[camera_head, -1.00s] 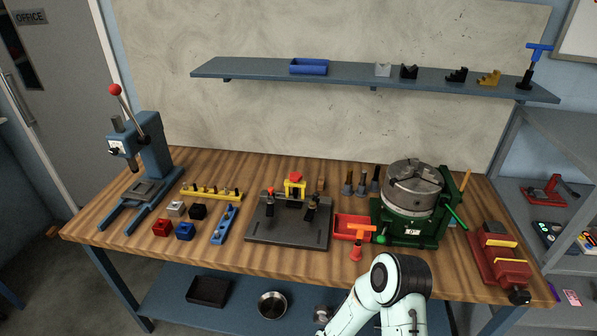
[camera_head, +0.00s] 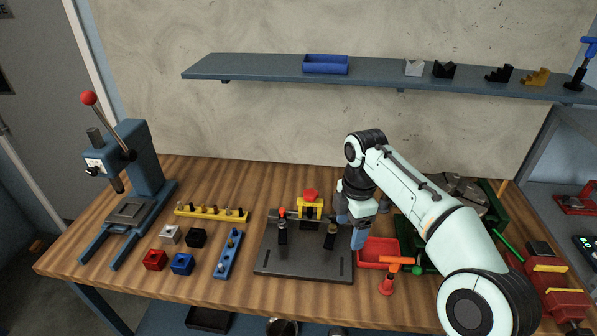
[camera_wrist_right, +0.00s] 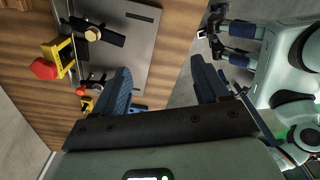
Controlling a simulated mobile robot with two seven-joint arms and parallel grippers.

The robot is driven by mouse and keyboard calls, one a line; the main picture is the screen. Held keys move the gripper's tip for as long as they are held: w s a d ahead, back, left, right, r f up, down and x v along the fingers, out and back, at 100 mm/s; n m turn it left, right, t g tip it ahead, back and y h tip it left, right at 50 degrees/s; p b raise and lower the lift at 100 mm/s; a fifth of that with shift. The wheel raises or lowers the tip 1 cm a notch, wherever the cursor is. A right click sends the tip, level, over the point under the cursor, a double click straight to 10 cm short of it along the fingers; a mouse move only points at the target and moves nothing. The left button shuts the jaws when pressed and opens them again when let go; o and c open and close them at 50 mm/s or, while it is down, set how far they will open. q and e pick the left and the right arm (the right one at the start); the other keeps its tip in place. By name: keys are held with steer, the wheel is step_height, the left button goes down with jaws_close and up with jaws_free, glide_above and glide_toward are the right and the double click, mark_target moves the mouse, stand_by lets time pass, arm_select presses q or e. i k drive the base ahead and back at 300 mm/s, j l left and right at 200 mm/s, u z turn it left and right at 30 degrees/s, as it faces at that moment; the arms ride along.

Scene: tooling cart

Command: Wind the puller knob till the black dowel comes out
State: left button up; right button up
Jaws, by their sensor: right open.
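The puller is a yellow bridge (camera_head: 310,212) with a red knob (camera_head: 311,194) on top, standing at the back of a dark grey plate (camera_head: 304,268). In the right wrist view the red knob (camera_wrist_right: 43,69) and yellow bridge (camera_wrist_right: 60,57) are at the left. I cannot make out the black dowel. My right gripper (camera_head: 350,224) is open and empty, to the right of the puller and apart from it; its blue fingers also show in the wrist view (camera_wrist_right: 160,75). What looks like my left gripper (camera_wrist_right: 215,38) is low beyond the table edge.
Two black clamps (camera_head: 282,236) (camera_head: 331,235) stand on the plate. A wall shelf (camera_head: 250,69) hangs behind.

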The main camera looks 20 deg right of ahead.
mark_target(311, 195)
steer(key=i, duration=0.9)
